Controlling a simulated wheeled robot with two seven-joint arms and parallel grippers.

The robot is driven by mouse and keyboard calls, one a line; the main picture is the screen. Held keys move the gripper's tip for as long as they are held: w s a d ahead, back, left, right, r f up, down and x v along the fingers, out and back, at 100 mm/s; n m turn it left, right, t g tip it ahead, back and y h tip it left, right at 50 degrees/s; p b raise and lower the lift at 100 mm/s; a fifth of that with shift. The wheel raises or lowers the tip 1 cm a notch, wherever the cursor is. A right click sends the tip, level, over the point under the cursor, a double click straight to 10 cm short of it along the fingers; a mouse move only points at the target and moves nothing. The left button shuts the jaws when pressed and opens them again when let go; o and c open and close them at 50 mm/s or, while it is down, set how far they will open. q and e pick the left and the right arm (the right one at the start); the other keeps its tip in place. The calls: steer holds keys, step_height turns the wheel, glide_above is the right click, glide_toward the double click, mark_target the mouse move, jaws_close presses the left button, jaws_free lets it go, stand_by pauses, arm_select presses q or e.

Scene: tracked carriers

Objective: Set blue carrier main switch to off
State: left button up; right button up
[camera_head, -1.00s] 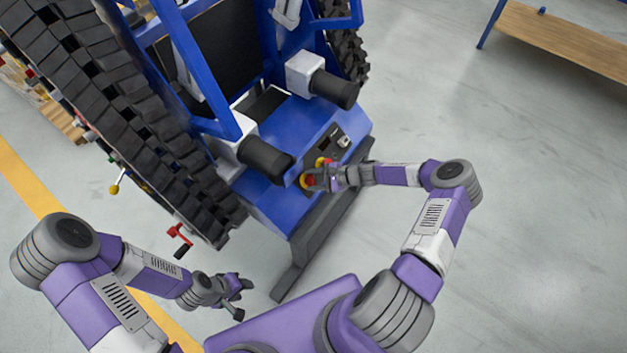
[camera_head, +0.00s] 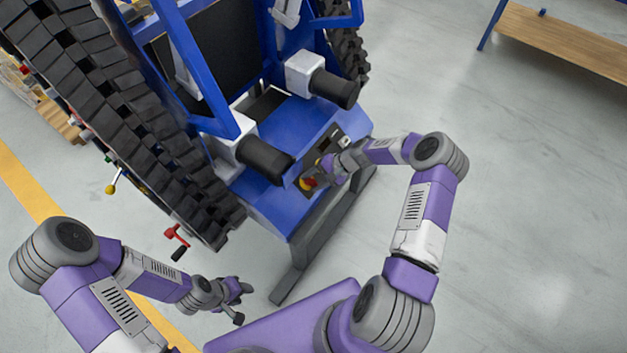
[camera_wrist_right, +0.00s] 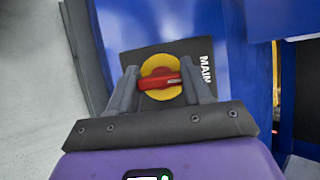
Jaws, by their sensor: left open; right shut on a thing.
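The blue carrier (camera_head: 265,208) stands in front of me with its rear panel facing me. In the right wrist view the main switch is a red handle (camera_wrist_right: 160,82) on a yellow disc (camera_wrist_right: 160,66), on a dark plate lettered MAIN (camera_wrist_right: 207,70). The handle lies crosswise in that picture. My right gripper (camera_wrist_right: 160,84) is shut on the red handle, one finger at each end. In the head view my right gripper (camera_head: 322,176) is at the panel and partly covers the switch. My left gripper (camera_head: 243,302) is open and empty, low at the left, away from the carrier.
Black cylinders (camera_head: 265,160) jut out above the panel. A black track (camera_head: 150,130) runs along the left. A wooden bench (camera_head: 560,45) stands back right; floor at right is clear.

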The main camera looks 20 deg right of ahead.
stand_by(0.5)
steer(key=o, duration=1)
steer(key=shift+o, duration=0.2)
steer(key=shift+d, duration=0.1)
steer(key=p+v, duration=0.2)
steer(key=v, duration=0.5)
steer(key=shift+r, duration=0.2)
steer(key=shift+s+d, duration=0.1)
